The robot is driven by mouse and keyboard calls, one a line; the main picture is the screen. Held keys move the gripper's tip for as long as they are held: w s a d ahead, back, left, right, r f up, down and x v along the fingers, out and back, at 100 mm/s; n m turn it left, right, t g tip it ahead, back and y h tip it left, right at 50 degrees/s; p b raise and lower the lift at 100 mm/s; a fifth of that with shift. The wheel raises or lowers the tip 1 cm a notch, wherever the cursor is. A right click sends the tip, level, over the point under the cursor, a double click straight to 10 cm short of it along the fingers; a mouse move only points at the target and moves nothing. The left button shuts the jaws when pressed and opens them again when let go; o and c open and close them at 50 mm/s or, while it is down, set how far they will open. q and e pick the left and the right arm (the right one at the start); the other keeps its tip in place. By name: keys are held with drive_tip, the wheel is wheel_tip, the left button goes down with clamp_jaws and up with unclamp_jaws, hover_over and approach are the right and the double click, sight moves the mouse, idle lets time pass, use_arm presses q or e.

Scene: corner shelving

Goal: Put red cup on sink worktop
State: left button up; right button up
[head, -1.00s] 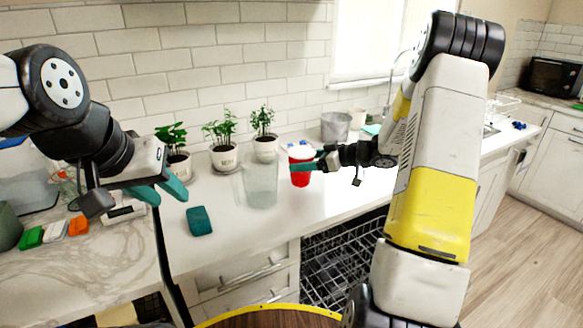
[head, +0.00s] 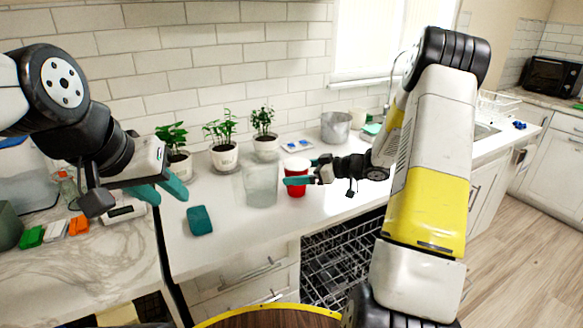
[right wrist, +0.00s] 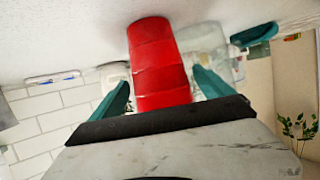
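The red cup (head: 296,186) stands upright on the white worktop (head: 240,226), just right of a clear container (head: 261,186). My right gripper (head: 305,172) is around the cup, one finger on each side. In the right wrist view the red cup (right wrist: 158,65) lies between the two teal fingers of the right gripper (right wrist: 162,90). A gap shows between the left finger and the cup; the right finger is close to it, and contact is unclear. My left gripper (head: 164,190) is open and empty, above the left part of the worktop.
Several potted plants (head: 224,156) stand along the wall. A teal sponge-like item (head: 199,220) lies at front left. The dishwasher (head: 335,260) below is open.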

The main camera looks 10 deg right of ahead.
drive_tip(key=shift+r, duration=0.1)
drive_tip(key=shift+d+r, duration=0.15)
drive_tip(key=v, duration=1.1)
drive_tip(key=w+d+r+m+t+h, duration=0.1)
drive_tip(key=w+r+m+t+h, duration=0.15)
drive_tip(key=r, duration=0.35)
drive_tip(key=w+d+r+m+t+h, duration=0.1)
drive_tip(key=w+r+t+h, duration=0.1)
drive_tip(key=w+r+h, duration=0.3)
drive_tip(key=s+d+r+m+h, duration=0.1)
drive_tip(key=s+r+m+h, duration=0.3)
drive_tip(key=s+r, duration=0.35)
drive_tip(key=s+a+f+m+g, duration=0.1)
drive_tip(key=s+a, duration=0.3)
drive_tip(key=s, duration=0.5)
drive_tip(key=s+a+f+m+g+y, duration=0.1)
drive_tip(key=s+a+f+g, duration=0.1)
drive_tip(key=s, duration=0.6)
drive_tip(key=s+a+f+m+g+y, duration=0.1)
drive_tip(key=s+a+g, duration=0.2)
drive_tip(key=s+a, duration=0.3)
drive_tip(key=s, duration=0.3)
drive_tip(key=shift+s+f, duration=0.3)
drive_tip(key=shift+f, duration=0.05)
